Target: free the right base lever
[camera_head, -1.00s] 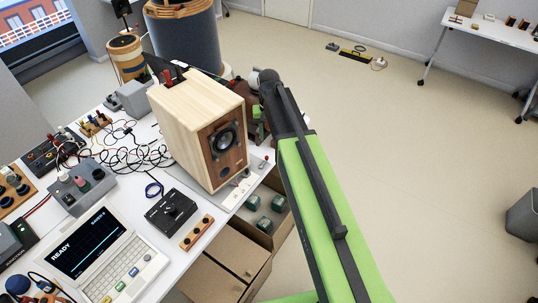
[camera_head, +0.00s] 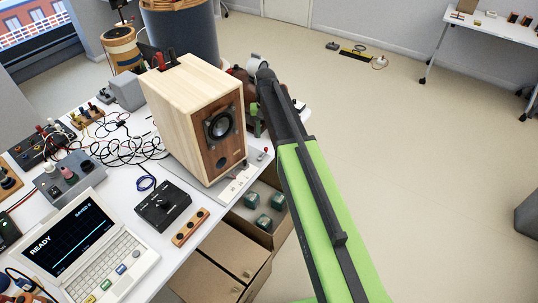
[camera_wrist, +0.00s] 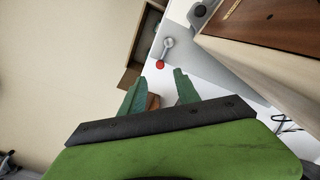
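The wooden speaker (camera_head: 178,98) stands upright on a grey base plate (camera_head: 226,184) at the bench edge. The right base lever (camera_wrist: 166,50), a short metal arm with a red ball end, lies on the plate in the wrist view. Its red knob (camera_head: 265,150) also shows in the head view, right of the speaker. My gripper (camera_wrist: 158,82) is open, with nothing seen between its two green fingers. The lever's red end is just beyond the fingertips, apparently apart from them. In the head view my arm partly hides the gripper. Whether the lever is locked I cannot tell.
A laptop (camera_head: 85,245), black box (camera_head: 162,205) and tangled cables (camera_head: 120,145) crowd the bench left of the speaker. A large dark drum (camera_head: 182,30) stands behind.

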